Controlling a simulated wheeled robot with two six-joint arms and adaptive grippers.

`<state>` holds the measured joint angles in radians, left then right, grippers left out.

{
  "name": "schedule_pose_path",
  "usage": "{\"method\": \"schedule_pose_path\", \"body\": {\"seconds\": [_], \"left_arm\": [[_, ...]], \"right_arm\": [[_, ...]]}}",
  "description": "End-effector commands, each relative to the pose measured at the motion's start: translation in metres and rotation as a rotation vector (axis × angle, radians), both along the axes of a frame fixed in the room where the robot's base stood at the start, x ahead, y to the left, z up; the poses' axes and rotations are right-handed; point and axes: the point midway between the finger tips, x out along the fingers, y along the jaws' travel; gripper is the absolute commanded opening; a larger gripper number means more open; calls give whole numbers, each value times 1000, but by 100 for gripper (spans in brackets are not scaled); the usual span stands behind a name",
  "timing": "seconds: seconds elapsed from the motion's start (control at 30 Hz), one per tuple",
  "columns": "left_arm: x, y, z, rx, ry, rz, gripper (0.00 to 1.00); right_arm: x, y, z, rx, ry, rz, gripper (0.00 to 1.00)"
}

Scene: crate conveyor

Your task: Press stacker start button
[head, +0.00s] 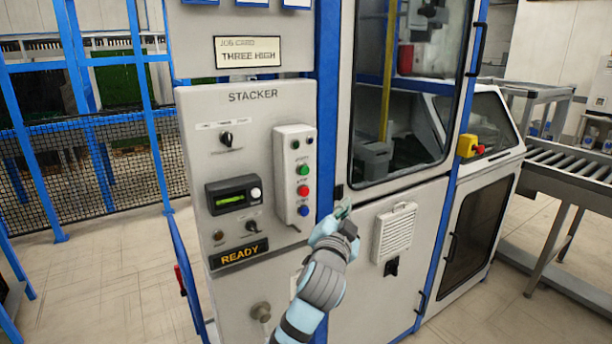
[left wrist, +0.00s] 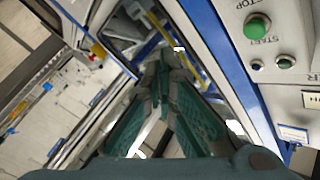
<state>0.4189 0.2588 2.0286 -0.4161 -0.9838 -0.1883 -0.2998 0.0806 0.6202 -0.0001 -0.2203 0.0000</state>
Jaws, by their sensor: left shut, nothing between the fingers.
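The stacker panel (head: 235,200) carries a pale button box (head: 292,150). On the box, a green start button (head: 303,170) sits above a red button (head: 303,190) and a blue button (head: 303,211). The green start button also shows at the upper right of the left wrist view (left wrist: 257,26), with a START label beside it. My left gripper (head: 343,209) is shut and empty, to the right of and lower than the green button, apart from it. Its closed green fingertips (left wrist: 165,58) show in the left wrist view. My right gripper is not in view.
A READY display (head: 239,253) and a selector knob (head: 226,139) are on the panel. A job card (head: 248,52) reads THREE HIGH. A blue frame post and a windowed door (head: 400,110) stand right of the box. A roller conveyor (head: 575,170) is at far right.

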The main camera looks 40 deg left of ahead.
Motion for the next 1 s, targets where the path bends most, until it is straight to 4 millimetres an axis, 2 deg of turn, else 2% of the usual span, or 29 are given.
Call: {"method": "schedule_pose_path", "body": {"seconds": [0.03,0.1,0.23,0.67,0.77,1.0], "left_arm": [[-6,0,20,10,-37,8,0],[-14,1,42,22,-78,22,0],[-21,2,60,29,-112,33,0],[-20,6,60,33,-114,35,0],[-18,15,59,34,-113,35,0],[-8,48,57,34,-113,37,0]], "right_arm": [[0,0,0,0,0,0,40],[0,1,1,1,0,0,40],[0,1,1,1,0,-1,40],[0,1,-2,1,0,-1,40],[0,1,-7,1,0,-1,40],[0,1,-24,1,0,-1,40]]}}
